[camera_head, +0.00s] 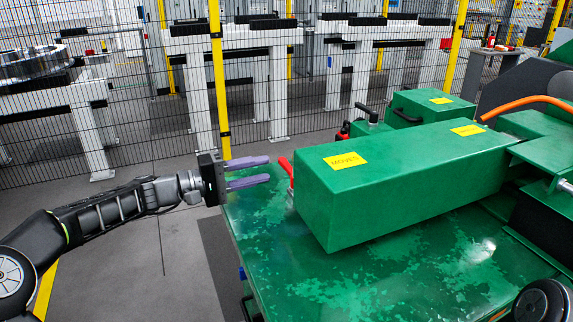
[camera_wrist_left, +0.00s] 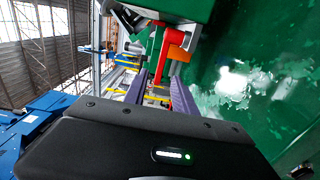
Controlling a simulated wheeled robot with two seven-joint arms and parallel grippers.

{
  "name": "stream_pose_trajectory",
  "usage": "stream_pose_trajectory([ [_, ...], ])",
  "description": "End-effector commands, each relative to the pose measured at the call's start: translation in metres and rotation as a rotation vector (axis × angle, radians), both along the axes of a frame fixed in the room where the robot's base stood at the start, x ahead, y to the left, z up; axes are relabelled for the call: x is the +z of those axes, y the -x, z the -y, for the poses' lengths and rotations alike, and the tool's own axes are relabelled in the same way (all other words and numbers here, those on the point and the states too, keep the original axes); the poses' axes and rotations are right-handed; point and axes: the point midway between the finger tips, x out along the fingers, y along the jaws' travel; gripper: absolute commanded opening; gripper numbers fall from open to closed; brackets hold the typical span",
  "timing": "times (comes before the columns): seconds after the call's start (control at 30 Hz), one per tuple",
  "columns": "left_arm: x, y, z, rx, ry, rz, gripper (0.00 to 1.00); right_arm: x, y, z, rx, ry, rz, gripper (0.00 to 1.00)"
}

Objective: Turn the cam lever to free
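The red cam lever (camera_head: 286,166) shows at the left end of the long green box marked MOVES (camera_head: 400,180); the box hides part of it in the head view. In the left wrist view the red lever (camera_wrist_left: 160,55) runs down from an orange-red joint and lies ahead, between the lines of the two fingers. My left gripper (camera_head: 267,170) is open, with two purple fingers apart, just left of the lever. The fingers (camera_wrist_left: 160,78) look empty; I cannot tell whether they touch the lever. My right gripper is not in view.
The worn green table (camera_head: 290,270) carries the box. A second green box (camera_head: 432,106) with black handles stands behind it. An orange hose (camera_head: 530,103) and green machinery are at right. A yellow-posted mesh fence (camera_head: 218,80) is behind. Open floor lies left of the table.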

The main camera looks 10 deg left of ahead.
Motion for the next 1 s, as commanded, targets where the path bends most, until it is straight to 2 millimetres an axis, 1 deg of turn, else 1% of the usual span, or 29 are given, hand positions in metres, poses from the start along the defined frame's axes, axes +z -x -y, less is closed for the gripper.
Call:
stream_pose_trajectory([
  [0.3, 0.001, -0.025, 0.040, -0.004, 0.002, 0.000, 0.33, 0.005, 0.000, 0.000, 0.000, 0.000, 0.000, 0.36],
  [0.47, 0.001, -0.036, 0.055, -0.002, 0.001, 0.001, 0.33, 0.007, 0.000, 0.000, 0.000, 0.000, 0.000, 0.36],
  [0.6, 0.000, -0.039, 0.058, 0.000, 0.000, 0.000, 0.33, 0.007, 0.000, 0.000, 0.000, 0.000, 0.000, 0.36],
  [0.8, 0.000, -0.039, 0.058, 0.000, 0.000, 0.000, 0.33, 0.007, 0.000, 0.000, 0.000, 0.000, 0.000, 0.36],
  [0.87, 0.000, -0.039, 0.058, 0.000, 0.000, 0.000, 0.29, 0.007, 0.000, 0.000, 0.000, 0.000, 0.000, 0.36],
  [1.0, 0.000, -0.039, 0.058, 0.000, 0.001, -0.001, 0.17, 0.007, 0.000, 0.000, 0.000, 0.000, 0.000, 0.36],
])
